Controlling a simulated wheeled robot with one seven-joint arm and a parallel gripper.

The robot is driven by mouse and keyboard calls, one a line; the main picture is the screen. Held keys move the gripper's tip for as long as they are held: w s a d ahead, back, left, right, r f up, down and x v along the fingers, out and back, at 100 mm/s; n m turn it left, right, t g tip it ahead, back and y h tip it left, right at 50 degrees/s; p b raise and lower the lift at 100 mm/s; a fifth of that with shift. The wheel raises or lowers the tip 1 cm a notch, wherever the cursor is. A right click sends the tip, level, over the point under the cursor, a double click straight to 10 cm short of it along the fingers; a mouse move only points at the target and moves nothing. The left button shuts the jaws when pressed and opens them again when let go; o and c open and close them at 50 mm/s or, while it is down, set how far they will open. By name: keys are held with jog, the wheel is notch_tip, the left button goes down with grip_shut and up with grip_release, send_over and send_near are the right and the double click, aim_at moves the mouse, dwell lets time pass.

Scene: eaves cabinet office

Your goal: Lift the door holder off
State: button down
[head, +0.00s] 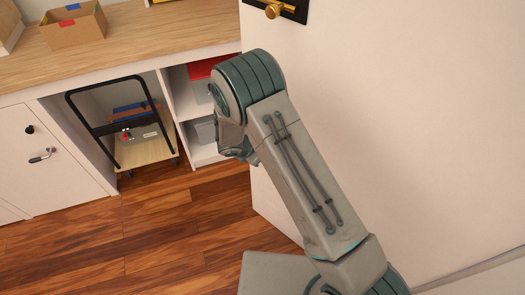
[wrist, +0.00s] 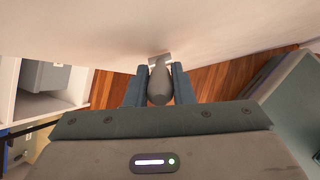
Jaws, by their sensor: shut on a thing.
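In the wrist view, the door holder (wrist: 159,86) is a rounded grey piece with a lighter flat end plate. The plate is close to the lower edge of the white door (wrist: 190,25); I cannot tell whether it touches. My gripper (wrist: 154,74) is shut on the holder, with one dark blue finger on each side of its grey body. In the head view, the door (head: 410,130) fills the right side. My arm hides the fingers and the holder there.
A wooden counter (head: 135,50) with a cardboard box (head: 75,30) stands at the back left. Below it are a trolley (head: 145,150) carrying several things and open shelves (head: 205,155) with bins. The wooden floor (head: 130,235) at the left is clear.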

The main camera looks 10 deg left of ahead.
jog(key=shift+w+d, duration=0.1)
jog(key=shift+w, duration=0.05)
dwell(0.4)
jog(key=c, duration=1.3)
grip_release()
jog(key=shift+g, duration=0.3)
jog(key=shift+o, duration=0.2)
jog(key=shift+a+r, duration=0.2)
jog(key=shift+r, duration=0.3)
jog(key=s+a+r+b, duration=0.1)
jog(key=s+a, duration=0.7)
jog(key=s, duration=0.2)
jog(key=shift+s+r, duration=0.3)
jog(key=shift+d, duration=0.1)
